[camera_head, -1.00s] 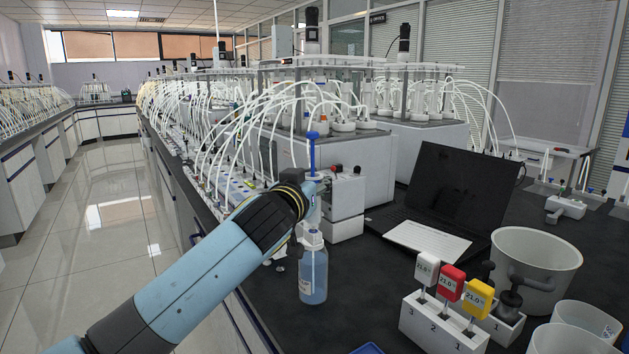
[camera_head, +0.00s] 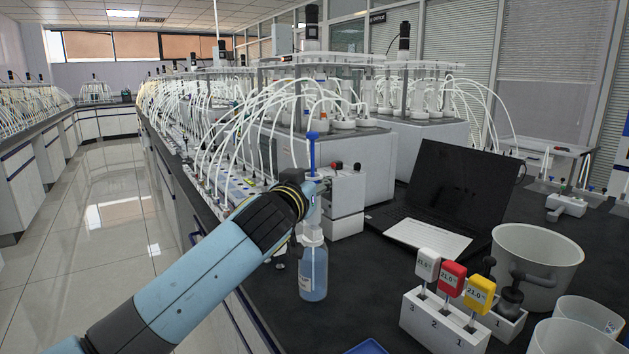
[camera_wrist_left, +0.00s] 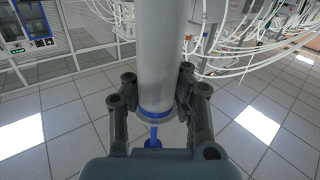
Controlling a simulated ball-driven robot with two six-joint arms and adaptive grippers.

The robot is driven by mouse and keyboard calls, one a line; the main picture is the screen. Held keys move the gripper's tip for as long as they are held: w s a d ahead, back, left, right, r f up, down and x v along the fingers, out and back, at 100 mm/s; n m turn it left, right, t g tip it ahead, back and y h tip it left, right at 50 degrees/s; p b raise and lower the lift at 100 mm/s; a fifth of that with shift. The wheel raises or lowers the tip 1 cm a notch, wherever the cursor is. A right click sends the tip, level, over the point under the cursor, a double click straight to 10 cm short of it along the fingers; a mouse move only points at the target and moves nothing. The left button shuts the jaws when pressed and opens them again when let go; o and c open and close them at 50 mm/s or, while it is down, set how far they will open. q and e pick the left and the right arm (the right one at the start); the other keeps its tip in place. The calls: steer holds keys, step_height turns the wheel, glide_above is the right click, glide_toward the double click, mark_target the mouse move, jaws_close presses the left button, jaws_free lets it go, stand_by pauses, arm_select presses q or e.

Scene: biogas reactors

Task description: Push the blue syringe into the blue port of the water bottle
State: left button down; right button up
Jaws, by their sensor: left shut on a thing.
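The blue syringe, with a blue plunger (camera_head: 313,155) on top, stands upright over the water bottle (camera_head: 313,272). The bottle is clear, with bluish water, on the dark bench. My left gripper (camera_head: 310,192) is shut on the syringe barrel. In the left wrist view the fingers (camera_wrist_left: 157,100) sit on both sides of the pale barrel (camera_wrist_left: 160,50), near its blue ring. The syringe's lower end is at the bottle's top; I cannot tell whether it touches. The blue port is not clearly visible. My right gripper is not in view.
A black laptop (camera_head: 455,190) stands open behind the bottle. A white rack (camera_head: 440,325) with white, red and yellow probes and a white bucket (camera_head: 535,265) are to the right. A blue tray (camera_head: 368,347) shows at the bottom edge. White-tubed reactors fill the back.

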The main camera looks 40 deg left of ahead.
arm_select(q)
steer(key=c, duration=1.1)
jaws_free()
steer(key=v, duration=1.2)
